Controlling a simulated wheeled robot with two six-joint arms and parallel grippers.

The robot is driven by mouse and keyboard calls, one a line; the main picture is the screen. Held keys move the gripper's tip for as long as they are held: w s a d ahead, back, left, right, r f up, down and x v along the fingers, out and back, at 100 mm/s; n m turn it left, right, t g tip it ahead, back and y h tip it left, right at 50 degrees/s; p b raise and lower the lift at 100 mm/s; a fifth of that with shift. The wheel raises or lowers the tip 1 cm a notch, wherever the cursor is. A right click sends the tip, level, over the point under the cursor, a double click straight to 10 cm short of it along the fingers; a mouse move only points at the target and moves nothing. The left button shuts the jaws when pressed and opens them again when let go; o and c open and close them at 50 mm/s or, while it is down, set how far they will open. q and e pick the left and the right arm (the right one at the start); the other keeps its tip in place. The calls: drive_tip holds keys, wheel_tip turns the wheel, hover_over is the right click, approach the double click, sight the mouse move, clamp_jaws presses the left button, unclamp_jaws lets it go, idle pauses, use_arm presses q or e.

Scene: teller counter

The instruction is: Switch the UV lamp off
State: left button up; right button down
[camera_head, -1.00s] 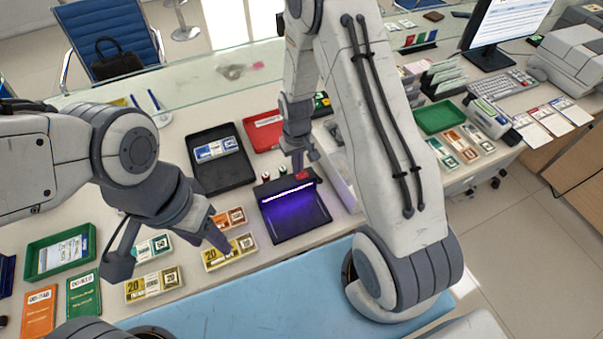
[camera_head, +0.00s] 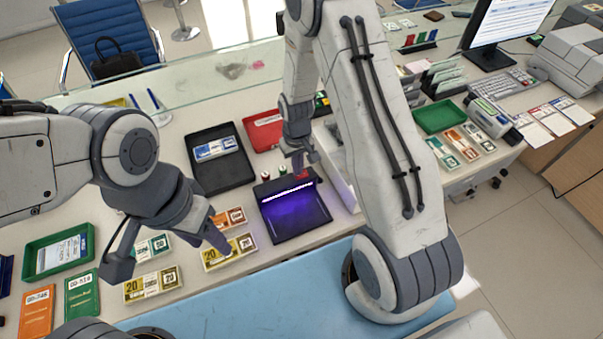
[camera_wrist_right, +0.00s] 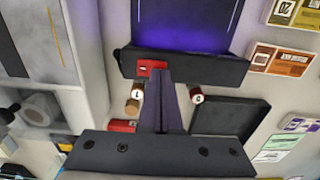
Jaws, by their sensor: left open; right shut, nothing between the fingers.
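The UV lamp (camera_head: 318,222) is a black tray with a hood bar. Its white tube is lit and a purple glow covers its bed. It also shows in the right wrist view (camera_wrist_right: 205,67). A red switch (camera_wrist_right: 150,67) sits on the hood's end; in the head view it is just under my right fingertips. My right gripper (camera_head: 298,168) is shut and empty, its tips beside the red switch in the wrist view (camera_wrist_right: 161,74). Whether they touch it I cannot tell. My left gripper (camera_head: 170,260) is open and empty above the banknote bundles.
Banknote bundles (camera_head: 230,252) lie left of the lamp. Two small coin rolls (camera_wrist_right: 196,96) stand near the hood. A blue mat (camera_head: 250,305) lies in front.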

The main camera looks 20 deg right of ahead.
drive_tip(key=shift+f+b, duration=0.35)
drive_tip(key=shift+f, duration=0.15)
drive_tip(key=shift+r+p, duration=2.95)
drive_tip(key=shift+r, duration=0.65)
